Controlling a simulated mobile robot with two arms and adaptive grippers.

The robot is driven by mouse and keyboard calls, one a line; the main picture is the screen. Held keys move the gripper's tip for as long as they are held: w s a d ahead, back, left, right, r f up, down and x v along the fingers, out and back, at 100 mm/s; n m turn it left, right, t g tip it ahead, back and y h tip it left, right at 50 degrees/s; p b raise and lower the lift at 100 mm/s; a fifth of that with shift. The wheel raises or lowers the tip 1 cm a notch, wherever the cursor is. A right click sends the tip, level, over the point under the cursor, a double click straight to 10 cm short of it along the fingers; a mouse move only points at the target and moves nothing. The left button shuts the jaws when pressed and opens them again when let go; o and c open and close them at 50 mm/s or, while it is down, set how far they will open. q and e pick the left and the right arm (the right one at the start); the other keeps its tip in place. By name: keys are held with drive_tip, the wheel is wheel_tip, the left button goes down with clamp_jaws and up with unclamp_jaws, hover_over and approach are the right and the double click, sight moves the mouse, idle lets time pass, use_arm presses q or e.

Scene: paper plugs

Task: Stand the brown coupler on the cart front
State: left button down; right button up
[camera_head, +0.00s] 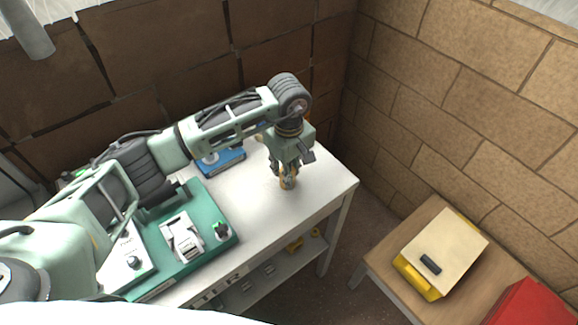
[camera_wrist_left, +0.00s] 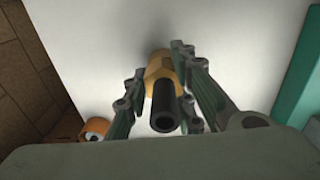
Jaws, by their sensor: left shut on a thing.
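The brown coupler (camera_head: 288,183) is between the fingertips of my left gripper (camera_head: 286,171), low over the right part of the white cart (camera_head: 325,180). In the left wrist view the coupler (camera_wrist_left: 160,68) shows a tan-brown body with a black tube (camera_wrist_left: 164,105) pointing toward the camera. The fingers of my left gripper (camera_wrist_left: 164,88) stand on both sides of it, shut on it. It looks about upright; I cannot tell whether its lower end touches the cart top. My right gripper is not in view.
A green board (camera_head: 205,203) with white fixtures covers the cart's left part. A blue block (camera_head: 226,160) stands behind. An orange round part (camera_wrist_left: 97,127) shows in the wrist view. A wooden table (camera_head: 385,255) with a yellow case (camera_head: 445,250) and red box (camera_head: 530,303) is right.

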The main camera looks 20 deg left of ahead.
use_arm(q)
drive_tip(key=shift+f+b, duration=0.25)
drive_tip(key=shift+b, duration=0.05)
drive_tip(key=c, duration=1.5)
unclamp_jaws()
drive_tip(key=shift+r, duration=0.1)
drive_tip(key=shift+r, duration=0.1)
drive_tip(key=shift+r+p, duration=0.25)
drive_tip(key=shift+p, duration=0.05)
wheel_tip(320, 180, up, 11)
drive_tip(key=b, duration=0.3)
drive_tip(key=shift+s+f+b, duration=0.15)
drive_tip(key=shift+f+b, duration=0.05)
drive_tip(key=shift+b, duration=0.2)
drive_tip(key=shift+r, duration=0.55)
